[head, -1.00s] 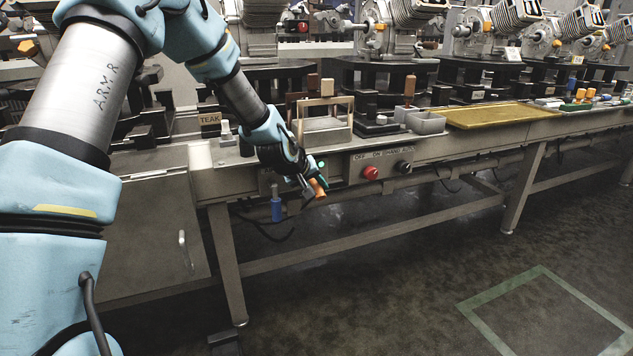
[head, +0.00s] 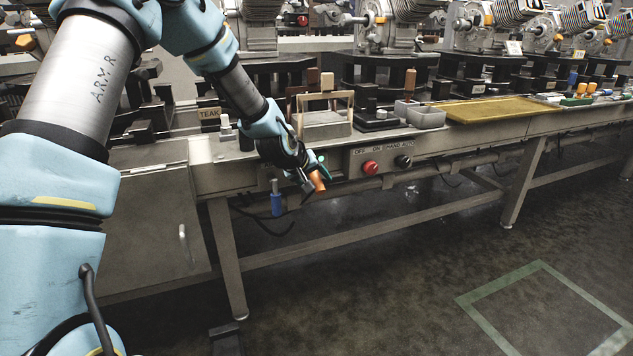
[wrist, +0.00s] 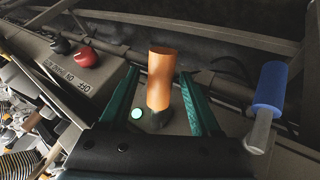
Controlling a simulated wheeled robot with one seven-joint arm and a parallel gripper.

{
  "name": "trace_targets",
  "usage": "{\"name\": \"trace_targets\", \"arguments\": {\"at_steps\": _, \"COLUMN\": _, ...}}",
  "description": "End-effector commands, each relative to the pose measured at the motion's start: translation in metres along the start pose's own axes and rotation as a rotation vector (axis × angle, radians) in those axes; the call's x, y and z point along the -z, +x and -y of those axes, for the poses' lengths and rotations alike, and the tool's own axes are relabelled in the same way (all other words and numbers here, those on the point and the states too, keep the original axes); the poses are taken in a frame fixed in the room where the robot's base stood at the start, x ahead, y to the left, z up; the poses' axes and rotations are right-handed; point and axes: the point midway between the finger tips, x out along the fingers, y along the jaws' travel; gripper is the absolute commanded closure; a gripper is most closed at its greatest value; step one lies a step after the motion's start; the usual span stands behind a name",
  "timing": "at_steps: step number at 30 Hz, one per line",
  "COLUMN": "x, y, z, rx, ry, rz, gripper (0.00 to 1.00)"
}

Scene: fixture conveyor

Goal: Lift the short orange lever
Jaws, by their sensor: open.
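The short orange lever (wrist: 161,78) stands out from the bench's front panel in the wrist view, with a dark collar at its base. My gripper (wrist: 155,82) is open, with one green finger on each side of the lever. A gap shows between the lever and the left finger; the right finger is closer to it. Whether either finger touches it, I cannot tell. In the head view the orange lever (head: 317,180) shows at the end of my gripper (head: 313,174), its base hidden by the gripper.
A blue-handled lever (wrist: 270,86) is close by on the right in the wrist view; it hangs below the bench edge in the head view (head: 277,204). A red knob (head: 370,168) and a black knob (head: 403,162) sit on the panel. A small lit green button (wrist: 137,113) is beside the lever.

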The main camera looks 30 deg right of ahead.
Motion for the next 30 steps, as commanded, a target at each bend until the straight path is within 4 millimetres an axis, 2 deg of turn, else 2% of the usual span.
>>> {"name": "trace_targets", "arguments": {"at_steps": 5, "x": 0.002, "y": -0.022, "z": -0.001, "rx": 0.000, "ry": 0.000, "rz": -0.002, "gripper": 0.36}}
{"name": "trace_targets", "arguments": {"at_steps": 12, "x": 0.002, "y": -0.071, "z": 0.000, "rx": 0.000, "ry": 0.000, "rz": -0.003, "gripper": 0.36}}
{"name": "trace_targets", "arguments": {"at_steps": 18, "x": 0.002, "y": -0.099, "z": 0.000, "rx": 0.000, "ry": 0.000, "rz": -0.002, "gripper": 0.36}}
{"name": "trace_targets", "arguments": {"at_steps": 22, "x": 0.000, "y": -0.105, "z": 0.000, "rx": 0.000, "ry": 0.000, "rz": 0.000, "gripper": 0.36}}
{"name": "trace_targets", "arguments": {"at_steps": 30, "x": 0.000, "y": -0.106, "z": 0.000, "rx": 0.000, "ry": 0.000, "rz": 0.000, "gripper": 0.36}}
